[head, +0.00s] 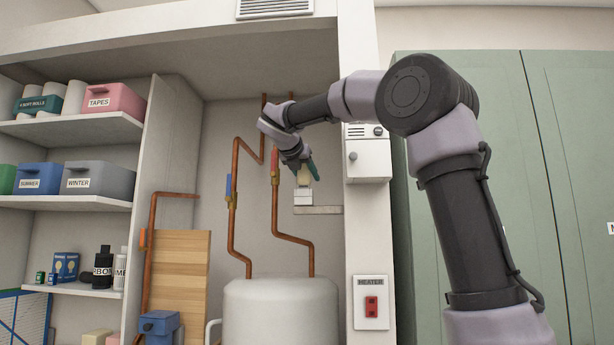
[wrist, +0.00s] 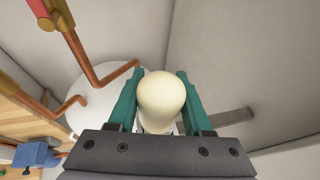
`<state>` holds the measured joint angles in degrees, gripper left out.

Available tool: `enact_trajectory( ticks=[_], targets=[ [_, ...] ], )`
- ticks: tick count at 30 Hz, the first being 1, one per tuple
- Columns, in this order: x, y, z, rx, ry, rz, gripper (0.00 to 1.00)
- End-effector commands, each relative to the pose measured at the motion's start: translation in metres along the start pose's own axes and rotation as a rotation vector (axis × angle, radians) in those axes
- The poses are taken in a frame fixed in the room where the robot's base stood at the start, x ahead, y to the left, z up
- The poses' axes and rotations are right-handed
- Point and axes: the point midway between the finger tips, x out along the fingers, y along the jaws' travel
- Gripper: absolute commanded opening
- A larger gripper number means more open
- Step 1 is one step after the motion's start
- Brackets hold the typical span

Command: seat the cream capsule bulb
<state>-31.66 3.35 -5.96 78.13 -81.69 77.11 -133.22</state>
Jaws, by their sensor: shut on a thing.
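The cream capsule bulb (wrist: 162,98) is between the two green fingers of my gripper (wrist: 160,100) in the wrist view, with a finger against each side. In the head view my gripper (head: 305,171) is in the alcove above the white tank, with the bulb (head: 303,178) partly hidden by a finger. Directly below the bulb is a small white block-like fitting (head: 303,197) on the alcove wall. I cannot tell whether the bulb touches it. The bulb hides that fitting in the wrist view.
Copper pipes with a red-handled valve (head: 275,165) and a blue-handled valve (head: 229,188) stand left of my gripper. The white tank (head: 280,310) is below. A wall pillar with a white box (head: 367,160) is close on the right. Shelves (head: 75,204) with bins stand far left.

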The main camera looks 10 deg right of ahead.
Motion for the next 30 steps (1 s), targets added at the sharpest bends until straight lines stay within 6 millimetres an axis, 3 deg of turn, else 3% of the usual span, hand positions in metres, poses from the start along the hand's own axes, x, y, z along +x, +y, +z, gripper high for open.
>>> enact_trajectory(
  ticks=[5, 6, 8, 9, 20, 30],
  targets=[
    [0.000, 0.000, 0.000, 0.000, 0.000, 0.000, 0.00],
    [0.000, 0.000, 0.000, 0.000, 0.000, 0.000, 0.58],
    [0.000, 0.000, 0.000, 0.000, 0.000, 0.000, 0.81],
    [0.000, 0.000, 0.000, 0.000, 0.000, 0.000, 0.85],
    [-0.005, 0.000, 0.000, 0.000, 0.000, 0.001, 0.85],
    [-0.066, 0.000, 0.001, 0.002, -0.001, 0.003, 0.85]
  ],
)
